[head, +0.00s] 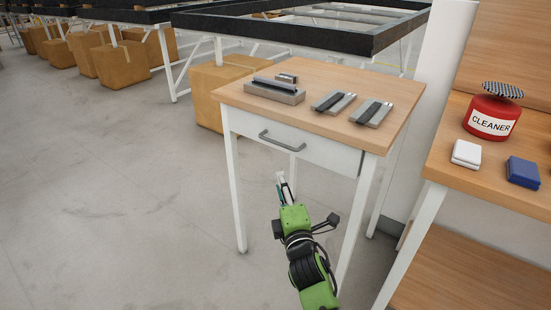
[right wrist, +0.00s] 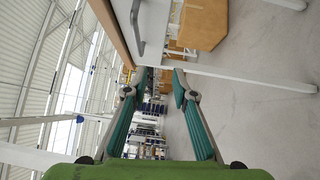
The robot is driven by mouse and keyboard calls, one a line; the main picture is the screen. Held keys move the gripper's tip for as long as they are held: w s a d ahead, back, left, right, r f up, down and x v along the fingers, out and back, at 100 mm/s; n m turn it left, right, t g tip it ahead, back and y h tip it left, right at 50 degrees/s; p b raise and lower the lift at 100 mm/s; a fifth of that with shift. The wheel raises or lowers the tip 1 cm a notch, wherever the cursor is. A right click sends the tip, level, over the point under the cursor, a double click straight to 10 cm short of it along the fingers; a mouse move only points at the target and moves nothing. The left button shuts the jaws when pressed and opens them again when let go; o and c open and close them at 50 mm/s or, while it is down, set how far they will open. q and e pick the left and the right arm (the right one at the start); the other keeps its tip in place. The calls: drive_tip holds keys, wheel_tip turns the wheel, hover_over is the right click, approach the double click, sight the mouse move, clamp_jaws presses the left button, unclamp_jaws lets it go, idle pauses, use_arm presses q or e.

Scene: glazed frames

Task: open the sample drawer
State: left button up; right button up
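The sample drawer (head: 325,153) is the white front under the wooden top of a small white-legged table. It looks closed, flush with the frame. Its grey bar handle (head: 280,142) runs across the front. My right gripper (head: 281,182) is in front of the table, below the handle and apart from it. In the right wrist view, the two teal-padded fingers (right wrist: 154,84) are spread with nothing between them. There the drawer handle (right wrist: 138,28) shows near the top, beyond the fingertips and outside the gap. My left gripper is in neither view.
Grey metal blocks (head: 275,92) and two flat grey parts (head: 334,102) lie on the tabletop (head: 310,75). The floor (head: 130,210) at left is clear.

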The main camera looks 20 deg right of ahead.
sight(276, 143)
drive_tip(key=shift+t+h, duration=0.4)
drive_tip(key=w+r, duration=0.1)
drive_tip(key=w, duration=0.3)
drive_tip(key=w+d+r+b, duration=0.1)
drive_tip(key=w+r, duration=0.1)
drive_tip(key=w, duration=0.2)
drive_tip(key=w+d+r, duration=0.1)
drive_tip(key=w+r, duration=0.1)
drive_tip(key=w, duration=0.2)
drive_tip(key=shift+w+d+r+b, duration=0.1)
drive_tip(key=shift+w+d+b, duration=0.1)
drive_tip(key=shift+b, duration=0.2)
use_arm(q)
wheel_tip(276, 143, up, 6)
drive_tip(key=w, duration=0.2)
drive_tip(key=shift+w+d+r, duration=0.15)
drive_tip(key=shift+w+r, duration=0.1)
use_arm(e)
drive_tip(key=shift+w+r, duration=0.1)
drive_tip(key=shift+w, duration=0.3)
clamp_jaws()
